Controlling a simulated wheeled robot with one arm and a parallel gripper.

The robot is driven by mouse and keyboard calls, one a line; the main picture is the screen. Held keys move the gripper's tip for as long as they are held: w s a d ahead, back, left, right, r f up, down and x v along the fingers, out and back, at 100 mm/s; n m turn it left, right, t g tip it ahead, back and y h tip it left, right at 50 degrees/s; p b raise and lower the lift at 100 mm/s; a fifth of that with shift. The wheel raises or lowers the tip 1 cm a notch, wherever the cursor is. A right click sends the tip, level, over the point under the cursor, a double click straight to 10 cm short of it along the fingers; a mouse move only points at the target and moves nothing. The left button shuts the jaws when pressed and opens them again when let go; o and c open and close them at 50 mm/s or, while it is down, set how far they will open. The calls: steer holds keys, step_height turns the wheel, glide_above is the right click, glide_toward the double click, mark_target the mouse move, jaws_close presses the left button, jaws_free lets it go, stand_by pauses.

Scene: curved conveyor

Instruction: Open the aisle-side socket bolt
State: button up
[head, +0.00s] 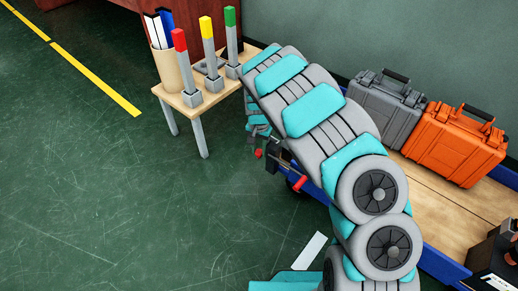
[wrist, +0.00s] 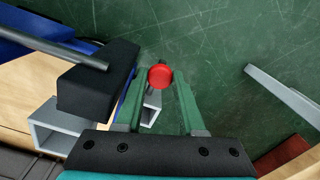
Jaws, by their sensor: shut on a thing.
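A round red knob (wrist: 160,76) of a socket bolt sits between the fingertips of my gripper (wrist: 160,84) in the wrist view. My gripper is shut on this knob. A grey square-tube socket (wrist: 151,108) shows just below the knob, between the fingers. In the head view my arm hides most of my gripper. Two red bolt ends show there beside the cart: one farther off (head: 258,153) and one nearer (head: 300,183). I cannot tell for sure which of them is held.
A blue-edged cart (head: 440,267) with a wooden deck carries a grey case (head: 385,105) and an orange case (head: 455,143). A small table (head: 201,107) holds red, yellow and green posts. In the wrist view a black block (wrist: 98,80) is close left.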

jaws_close()
stand_by(0.9)
